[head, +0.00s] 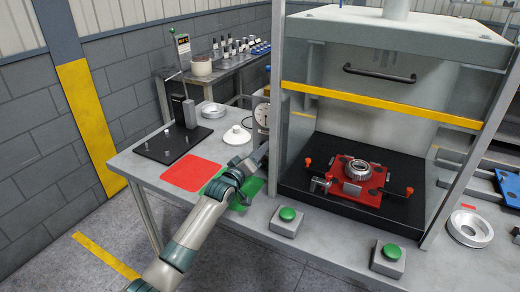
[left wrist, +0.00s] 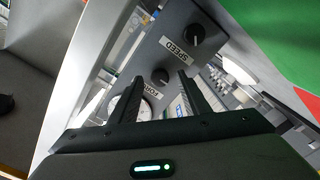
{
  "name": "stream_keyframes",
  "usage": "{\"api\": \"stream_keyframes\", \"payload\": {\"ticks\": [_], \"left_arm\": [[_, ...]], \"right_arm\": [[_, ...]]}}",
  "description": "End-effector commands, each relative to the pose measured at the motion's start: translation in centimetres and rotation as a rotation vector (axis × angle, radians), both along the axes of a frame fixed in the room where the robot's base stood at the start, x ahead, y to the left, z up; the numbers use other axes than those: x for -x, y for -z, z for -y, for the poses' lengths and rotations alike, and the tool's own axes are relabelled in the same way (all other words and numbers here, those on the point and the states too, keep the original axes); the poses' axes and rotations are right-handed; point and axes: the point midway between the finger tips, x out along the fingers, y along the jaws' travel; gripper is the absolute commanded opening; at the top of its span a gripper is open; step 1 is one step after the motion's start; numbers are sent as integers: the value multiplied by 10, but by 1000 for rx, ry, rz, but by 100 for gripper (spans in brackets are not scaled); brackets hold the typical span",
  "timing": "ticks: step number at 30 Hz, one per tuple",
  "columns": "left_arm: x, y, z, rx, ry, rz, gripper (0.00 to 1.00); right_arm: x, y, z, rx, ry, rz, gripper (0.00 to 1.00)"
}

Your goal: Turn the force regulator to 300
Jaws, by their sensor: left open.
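The force regulator is a black knob (left wrist: 160,77) on a grey panel (left wrist: 172,52), beside a partly covered label that seems to read FORCE. My left gripper (left wrist: 161,78) is open, with one finger on each side of this knob in the left wrist view. I cannot tell whether the fingers touch it. A second knob (left wrist: 195,36), labelled SPEED, sits further up the panel. A round gauge (left wrist: 117,106) is partly hidden behind a finger. The gauge also shows in the head view (head: 263,116), where my left gripper (head: 262,155) is just below it. The knob's setting is unreadable.
The press frame (head: 276,100) stands immediately right of my left gripper. Green buttons (head: 287,214) are near the table's front edge. A red mat (head: 191,173) and a white domed part (head: 235,135) lie to the left. A red fixture (head: 345,183) sits inside the press.

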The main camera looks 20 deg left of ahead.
Motion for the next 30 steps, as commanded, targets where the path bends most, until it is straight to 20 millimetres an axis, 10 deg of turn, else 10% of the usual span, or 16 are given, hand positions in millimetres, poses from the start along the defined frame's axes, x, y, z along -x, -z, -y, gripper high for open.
{"api": "stream_keyframes", "payload": {"ticks": [14, 20, 30], "left_arm": [[-10, 0, 1, 0, 0, 0, 43], [-10, 0, 1, 0, 0, 0, 2], [-10, 0, 0, -23, 0, 1, 2]], "right_arm": [[7, 0, 3, 5, -2, -17, 31], [6, 0, 2, 3, -3, -14, 31], [5, -1, 2, 3, -3, -13, 31]]}}
